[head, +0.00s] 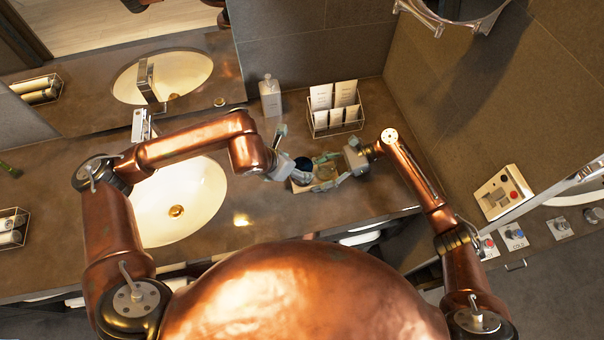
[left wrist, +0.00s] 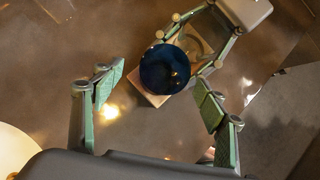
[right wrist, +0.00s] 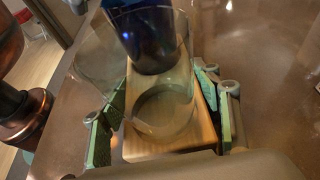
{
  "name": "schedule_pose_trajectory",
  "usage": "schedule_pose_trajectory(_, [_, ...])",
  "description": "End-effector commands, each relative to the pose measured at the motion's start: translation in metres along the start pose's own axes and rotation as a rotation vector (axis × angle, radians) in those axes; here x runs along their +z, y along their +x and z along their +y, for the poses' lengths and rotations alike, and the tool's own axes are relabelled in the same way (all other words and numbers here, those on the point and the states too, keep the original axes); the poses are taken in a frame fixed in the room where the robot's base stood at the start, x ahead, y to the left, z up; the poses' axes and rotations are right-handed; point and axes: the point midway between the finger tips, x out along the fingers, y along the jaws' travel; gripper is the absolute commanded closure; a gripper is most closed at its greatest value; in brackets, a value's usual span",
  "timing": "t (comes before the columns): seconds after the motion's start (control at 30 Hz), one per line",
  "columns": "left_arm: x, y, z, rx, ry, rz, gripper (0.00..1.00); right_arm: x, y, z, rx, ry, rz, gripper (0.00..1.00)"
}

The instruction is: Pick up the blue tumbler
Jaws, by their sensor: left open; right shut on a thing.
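The blue tumbler (head: 302,164) stands at one end of a small wooden tray (head: 301,187). It is dark blue and round from above in the left wrist view (left wrist: 164,69), and its lower part shows in the right wrist view (right wrist: 152,38). A clear glass (right wrist: 162,105) stands behind it on the tray. My left gripper (head: 284,155) is open and empty, with its fingers spread to either side of the tumbler's near side, apart from it. My right gripper (head: 327,172) is shut on the wooden tray, with a finger along each long side.
A sink (head: 185,205) lies left of the tray. A soap bottle (head: 270,97) and a wire rack of cards (head: 335,112) stand behind, near the wall. The counter between sink and tray is clear. The counter's front edge is close.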

Motion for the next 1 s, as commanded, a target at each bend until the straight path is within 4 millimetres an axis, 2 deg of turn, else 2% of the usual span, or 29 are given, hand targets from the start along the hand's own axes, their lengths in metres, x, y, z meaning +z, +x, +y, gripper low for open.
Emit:
schedule_pose_trajectory(0.17, [-0.001,0.009,-0.001,-0.001,-0.001,0.001,0.33,0.000,0.000,0.000,-0.001,0.000,0.000,0.70])
schedule_pose_trajectory(0.5, [-0.005,0.052,-0.005,0.000,-0.002,0.002,0.33,0.000,0.000,0.000,-0.001,0.000,0.001,0.70])
schedule_pose_trajectory(0.73, [-0.004,0.055,-0.005,0.000,-0.002,0.000,0.33,0.000,0.000,0.000,-0.001,0.000,0.001,0.70])
schedule_pose_trajectory(1.0, [-0.005,0.055,-0.005,0.000,-0.002,0.000,0.51,0.000,0.000,0.000,-0.001,0.000,0.001,0.70])
